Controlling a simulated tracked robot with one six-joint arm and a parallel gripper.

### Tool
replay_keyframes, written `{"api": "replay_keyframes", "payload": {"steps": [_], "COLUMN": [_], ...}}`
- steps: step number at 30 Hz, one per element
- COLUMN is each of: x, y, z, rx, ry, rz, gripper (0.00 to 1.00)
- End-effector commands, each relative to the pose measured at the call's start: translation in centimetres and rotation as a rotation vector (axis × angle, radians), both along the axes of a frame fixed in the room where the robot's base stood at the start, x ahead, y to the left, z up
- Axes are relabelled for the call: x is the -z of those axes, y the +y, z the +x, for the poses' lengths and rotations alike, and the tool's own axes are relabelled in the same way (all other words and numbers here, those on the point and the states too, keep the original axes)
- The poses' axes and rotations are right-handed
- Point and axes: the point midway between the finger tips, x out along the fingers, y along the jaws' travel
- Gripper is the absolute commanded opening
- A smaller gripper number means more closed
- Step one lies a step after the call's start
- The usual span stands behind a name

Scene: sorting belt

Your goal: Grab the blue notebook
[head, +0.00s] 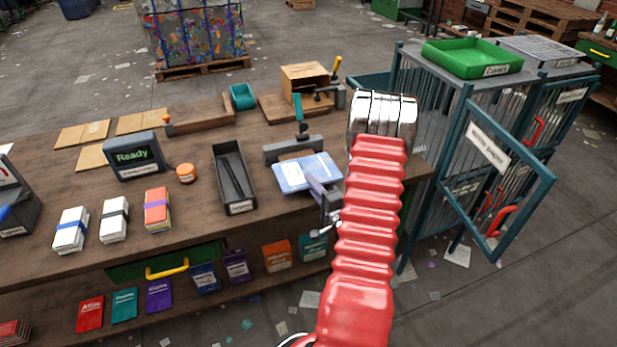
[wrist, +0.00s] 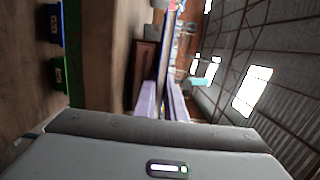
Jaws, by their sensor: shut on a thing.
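A pale blue notebook (head: 303,172) with a light cover shows level over the front right part of the workbench (head: 120,225). My gripper (head: 322,193) reaches it from the front right, with its purple fingers at the notebook's near edge. In the wrist view my gripper (wrist: 164,105) is shut on the notebook, which shows edge-on as a thin blue strip (wrist: 165,75) between the fingers. Whether its underside touches the bench I cannot tell. Another, darker blue booklet (head: 205,278) stands on the lower shelf among booklets of other colours.
A dark open tray (head: 233,178) lies left of the notebook, and a grey stand with a teal handle (head: 293,148) is just behind it. Banded stacks (head: 114,219) and a "Ready" display (head: 133,157) are further left. An open cage door (head: 495,165) stands at the right.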

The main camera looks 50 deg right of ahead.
Motion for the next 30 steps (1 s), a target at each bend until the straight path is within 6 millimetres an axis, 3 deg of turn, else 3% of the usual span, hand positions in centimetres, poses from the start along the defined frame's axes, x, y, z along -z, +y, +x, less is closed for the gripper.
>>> {"api": "replay_keyframes", "payload": {"steps": [5, 11, 24, 30], "x": [-0.2, -1.8, -7.7, -9.4], "y": [0.0, 0.0, 0.0, 0.0], "z": [-0.1, 0.0, 0.0, 0.0], "rx": [0.002, 0.001, 0.0, 0.0], "ry": [0.003, 0.001, 0.0, 0.0], "rz": [0.002, -0.001, -0.002, -0.001], "gripper": [0.0, 0.0, 0.0, 0.0]}}
